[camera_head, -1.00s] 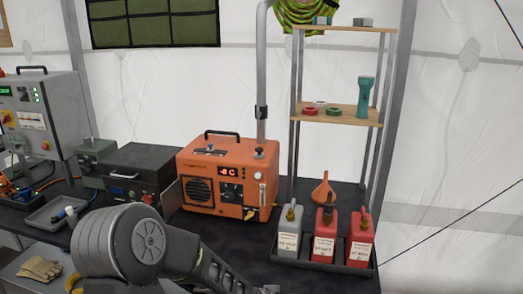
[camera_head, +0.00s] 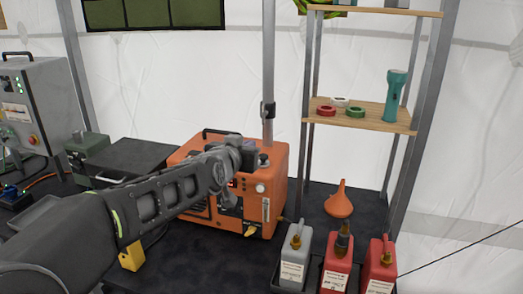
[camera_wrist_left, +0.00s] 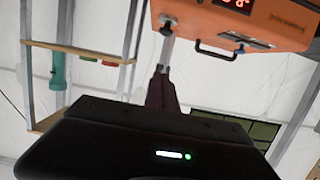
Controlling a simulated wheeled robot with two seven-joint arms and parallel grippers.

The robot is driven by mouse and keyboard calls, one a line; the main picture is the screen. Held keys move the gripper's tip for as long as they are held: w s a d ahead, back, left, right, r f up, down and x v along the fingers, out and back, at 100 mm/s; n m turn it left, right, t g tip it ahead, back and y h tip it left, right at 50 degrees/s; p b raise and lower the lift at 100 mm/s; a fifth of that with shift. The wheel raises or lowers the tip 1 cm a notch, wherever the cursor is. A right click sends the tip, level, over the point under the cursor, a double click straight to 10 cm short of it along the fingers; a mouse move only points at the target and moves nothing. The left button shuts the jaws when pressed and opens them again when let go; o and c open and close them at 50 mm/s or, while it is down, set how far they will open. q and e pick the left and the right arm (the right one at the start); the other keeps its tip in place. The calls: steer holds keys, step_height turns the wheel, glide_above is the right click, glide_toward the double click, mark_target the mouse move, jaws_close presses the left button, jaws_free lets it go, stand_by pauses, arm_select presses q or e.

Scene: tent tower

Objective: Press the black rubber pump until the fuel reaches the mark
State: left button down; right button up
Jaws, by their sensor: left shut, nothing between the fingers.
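The orange heater unit (camera_head: 275,178) stands on the dark table, with a black handle on top and a pale vertical sight gauge (camera_head: 266,209) on its right front. The fuel level and mark are too small to read. A small dark knob, seemingly the black rubber pump (camera_head: 264,160), is on its top right. My left gripper (camera_head: 248,158) is over the unit's top, just left of the knob; contact cannot be told. In the left wrist view the fingers (camera_wrist_left: 161,75) are shut and empty, and the orange unit (camera_wrist_left: 250,22) is at upper right. My right gripper is not in view.
Several fuel containers (camera_head: 336,262) stand in a black tray at front right, with an orange funnel (camera_head: 339,201) behind. A wooden shelf (camera_head: 370,117) holds tape rolls and a teal flashlight (camera_head: 395,95). A dark case (camera_head: 133,160) is left of the unit. A pole (camera_head: 268,70) rises behind.

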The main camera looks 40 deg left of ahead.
arm_select(q)
steer(key=p, duration=0.4)
glide_above(263, 158)
steer(key=s, duration=0.1)
step_height(263, 158, down, 3)
steer(key=shift+r, duration=0.2)
step_height(263, 158, down, 3)
steer(key=shift+s+r, duration=0.1)
steer(key=shift+s, duration=0.05)
steer(key=shift+f+p, duration=0.3)
steer(key=shift+f, duration=0.4)
